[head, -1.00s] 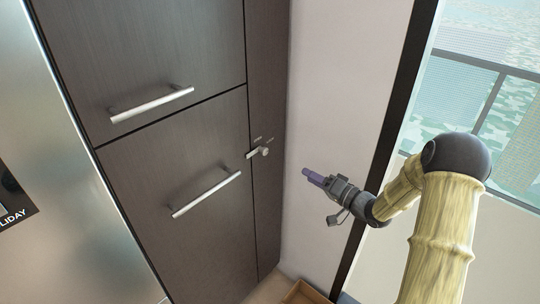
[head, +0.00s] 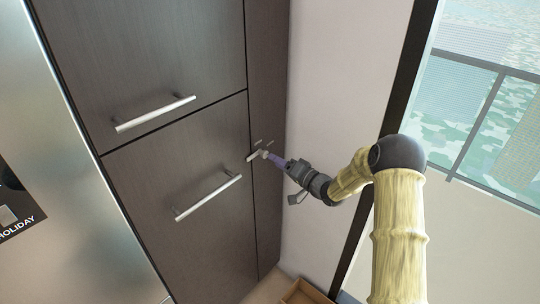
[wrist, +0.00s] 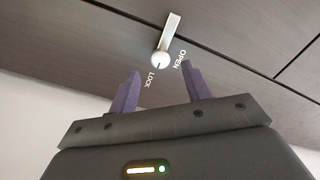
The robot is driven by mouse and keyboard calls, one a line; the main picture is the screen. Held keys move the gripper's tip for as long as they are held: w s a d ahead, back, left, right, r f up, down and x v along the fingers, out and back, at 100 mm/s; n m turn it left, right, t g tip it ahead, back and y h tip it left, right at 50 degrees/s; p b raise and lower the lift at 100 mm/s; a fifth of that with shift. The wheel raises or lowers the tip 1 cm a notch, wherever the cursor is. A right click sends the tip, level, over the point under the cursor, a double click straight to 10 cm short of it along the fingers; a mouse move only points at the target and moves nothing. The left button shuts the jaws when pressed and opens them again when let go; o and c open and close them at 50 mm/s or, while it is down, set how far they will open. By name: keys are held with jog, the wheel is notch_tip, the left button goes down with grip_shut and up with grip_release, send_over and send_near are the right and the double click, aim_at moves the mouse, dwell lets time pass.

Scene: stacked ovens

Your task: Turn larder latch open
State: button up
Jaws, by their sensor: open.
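The larder latch (head: 256,156) is a small silver lever with a round hub on the narrow dark side panel of the cabinet. In the wrist view the latch (wrist: 165,42) lies beyond my fingertips, its lever pointing up and slightly right from the hub. The words OPEN and LOCK are printed beside the hub, which bears a small dark mark on the LOCK side. My gripper (head: 271,157) is at the latch from the right in the head view. In the wrist view its purple fingers (wrist: 162,68) are apart with nothing between them. Contact with the latch cannot be told.
Dark cabinet fronts with bar handles (head: 155,113) and (head: 208,196) stand left of the latch. A pale wall (head: 335,90) and a dark-framed window (head: 490,110) are on the right. A wooden box (head: 303,292) sits low on the floor.

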aim_at(266, 155)
jog(key=x, duration=0.4)
jog(key=shift+w+a+p, duration=0.15)
jog(key=shift+p, duration=0.25)
jog(key=c, duration=1)
